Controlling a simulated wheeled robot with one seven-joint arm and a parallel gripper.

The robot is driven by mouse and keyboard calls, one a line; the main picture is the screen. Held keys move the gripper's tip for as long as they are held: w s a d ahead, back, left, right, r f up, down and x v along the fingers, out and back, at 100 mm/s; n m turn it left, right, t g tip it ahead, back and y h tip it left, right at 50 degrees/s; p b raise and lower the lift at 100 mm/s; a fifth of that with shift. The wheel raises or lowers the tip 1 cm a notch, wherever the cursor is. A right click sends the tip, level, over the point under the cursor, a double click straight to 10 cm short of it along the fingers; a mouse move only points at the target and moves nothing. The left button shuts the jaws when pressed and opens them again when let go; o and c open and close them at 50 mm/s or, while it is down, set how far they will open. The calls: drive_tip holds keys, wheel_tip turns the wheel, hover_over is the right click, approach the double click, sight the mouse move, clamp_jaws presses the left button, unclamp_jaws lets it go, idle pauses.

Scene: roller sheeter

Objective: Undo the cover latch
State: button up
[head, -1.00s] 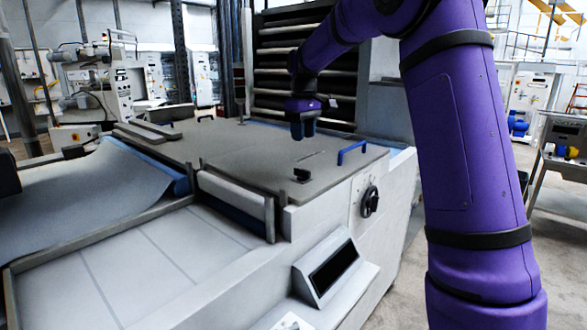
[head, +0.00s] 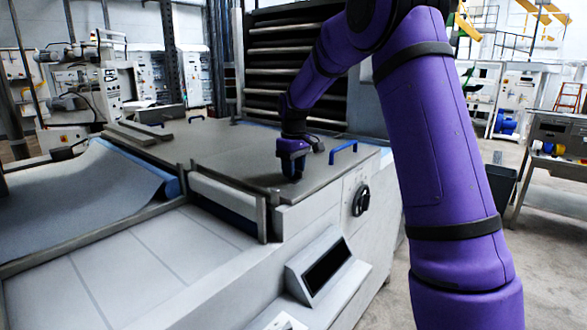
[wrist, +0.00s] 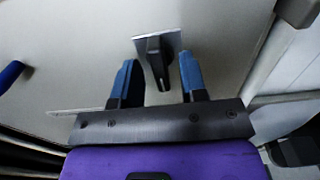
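The cover latch (wrist: 154,58) is a small black lever on a grey square plate, on the flat grey cover (head: 225,150). In the wrist view it lies between the two blue fingers of my gripper (wrist: 158,66), with a visible gap on each side. My gripper is open and holds nothing. In the head view my gripper (head: 292,168) points down at the cover near its front right corner and hides the latch. How far the fingertips are above the cover I cannot tell.
A blue handle (head: 343,153) stands on the cover right of my gripper. A black rotary knob (head: 361,200) is on the machine's side, with a sloped display box (head: 322,270) below. A blue-lined sheet (head: 90,195) lies at left. Dark rollers are stacked behind.

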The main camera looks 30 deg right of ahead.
clamp_jaws()
drive_tip(key=shift+m, duration=0.4)
drive_tip(key=m, duration=0.3)
drive_tip(key=shift+m, duration=0.4)
drive_tip(key=m, duration=0.4)
drive_tip(key=shift+m, duration=0.3)
drive_tip(key=m, duration=0.4)
drive_tip(key=shift+m, duration=2.5)
